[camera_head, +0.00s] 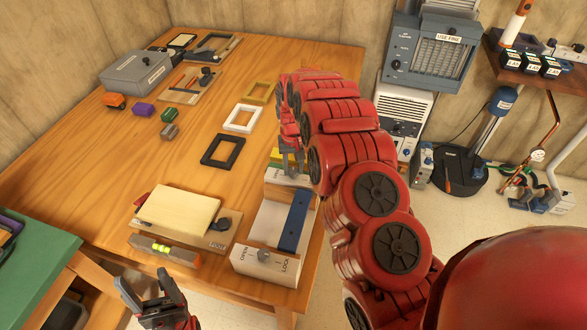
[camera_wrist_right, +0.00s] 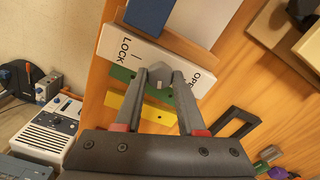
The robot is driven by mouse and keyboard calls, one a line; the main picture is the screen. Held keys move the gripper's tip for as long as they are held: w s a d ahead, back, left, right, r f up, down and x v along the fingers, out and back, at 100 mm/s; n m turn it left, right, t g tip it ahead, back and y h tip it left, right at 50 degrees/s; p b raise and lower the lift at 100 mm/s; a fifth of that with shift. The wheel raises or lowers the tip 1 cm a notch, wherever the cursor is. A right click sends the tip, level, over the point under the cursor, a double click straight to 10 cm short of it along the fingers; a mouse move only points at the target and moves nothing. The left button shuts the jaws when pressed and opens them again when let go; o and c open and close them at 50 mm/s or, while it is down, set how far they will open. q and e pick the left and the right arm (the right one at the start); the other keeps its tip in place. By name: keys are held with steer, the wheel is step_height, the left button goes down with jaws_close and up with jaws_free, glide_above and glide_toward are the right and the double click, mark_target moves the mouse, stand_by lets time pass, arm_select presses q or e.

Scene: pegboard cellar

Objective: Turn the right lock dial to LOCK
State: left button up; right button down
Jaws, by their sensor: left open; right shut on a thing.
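A white lock box (camera_head: 252,246) with a blue bar (camera_head: 294,220) stands at the table's right edge. Its near end carries a grey dial (camera_head: 264,257) between the words OPEN and LOCK. My right gripper (camera_head: 289,160) reaches down at the box's far end. In the right wrist view, it is shut on the far-end grey dial (camera_wrist_right: 159,78), with LOCK printed left and OPEN right. The fingers partly cover this dial, and I cannot tell its exact pointing. My left gripper (camera_head: 152,284) is open and empty, low by the table's front edge.
A cream block (camera_head: 178,212) on a wooden board and a level (camera_head: 165,252) lie left of the box. Black (camera_head: 222,150), white (camera_head: 241,119) and yellow (camera_head: 259,92) frames lie beyond. A green-topped bench (camera_head: 35,255) stands at left. The table's middle left is clear.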

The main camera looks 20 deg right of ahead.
steer(key=m, duration=0.2)
steer(key=shift+m, duration=0.4)
steer(key=m, duration=0.2)
steer(key=shift+m, duration=0.4)
steer(key=m+p, duration=0.1)
steer(key=m, duration=0.3)
steer(key=shift+r, duration=0.15)
steer(key=m+p, duration=0.2)
steer(key=m, duration=0.3)
steer(key=shift+m+p, duration=0.4)
steer(key=shift+m, duration=0.5)
steer(key=m, duration=0.2)
steer(key=shift+m, duration=0.3)
steer(key=shift+f+m, duration=0.2)
steer(key=shift+m, duration=1.3)
steer(key=shift+r, duration=0.1)
